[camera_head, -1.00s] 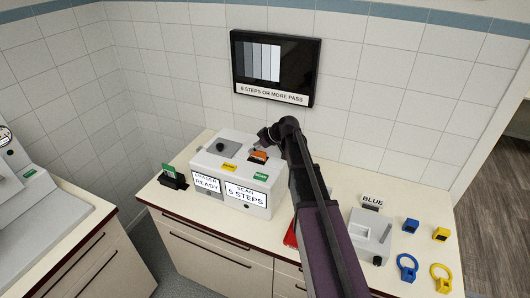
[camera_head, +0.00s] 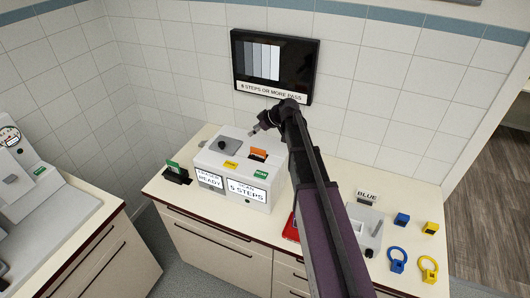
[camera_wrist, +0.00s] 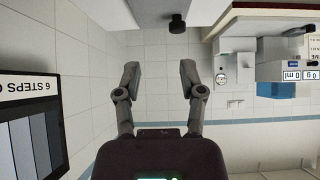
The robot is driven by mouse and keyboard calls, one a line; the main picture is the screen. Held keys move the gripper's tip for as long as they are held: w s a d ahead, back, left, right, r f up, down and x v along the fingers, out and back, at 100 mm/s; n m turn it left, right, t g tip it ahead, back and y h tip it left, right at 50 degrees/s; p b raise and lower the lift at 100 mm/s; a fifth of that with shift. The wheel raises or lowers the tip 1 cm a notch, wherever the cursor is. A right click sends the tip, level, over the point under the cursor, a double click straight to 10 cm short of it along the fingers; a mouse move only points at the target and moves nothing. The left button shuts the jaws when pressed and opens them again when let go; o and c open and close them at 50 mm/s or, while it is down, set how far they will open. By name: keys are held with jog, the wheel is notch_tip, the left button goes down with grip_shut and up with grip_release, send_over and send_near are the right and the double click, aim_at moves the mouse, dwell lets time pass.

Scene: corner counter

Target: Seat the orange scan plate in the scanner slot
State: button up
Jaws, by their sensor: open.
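The orange scan plate (camera_head: 258,154) stands upright in the slot on top of the white scanner (camera_head: 247,191), with its upper part showing; how deep it sits cannot be seen.
A black knob (camera_head: 222,145) stands on the grey panel left of the plate. A green plate in a black holder (camera_head: 176,174) stands left of the scanner. A wall screen (camera_head: 272,66) hangs behind. Blue and yellow items (camera_head: 398,260) lie on the right counter.

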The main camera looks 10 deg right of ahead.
jog(key=s+m+t+h, duration=0.2)
jog(key=s+m, duration=0.2)
jog(key=s, duration=1.1)
jog(key=shift+s+d+f+b, duration=0.25)
jog(key=shift+s+b, duration=0.1)
jog(key=shift+b, duration=0.1)
dwell(0.5)
jog(key=s+f+m+g+h+b, duration=0.2)
jog(key=s+f+m+g+b, duration=0.1)
jog(key=s+f+b, duration=0.4)
jog(key=s+f+m+g+h+b, duration=0.3)
jog(key=s+f+b, duration=0.4)
jog(key=f, duration=0.5)
jog(key=shift+s+d+f+m+g, duration=0.15)
jog(key=shift+d+f+m+g, duration=0.2)
jog(key=shift+g, duration=0.35)
dwell(0.8)
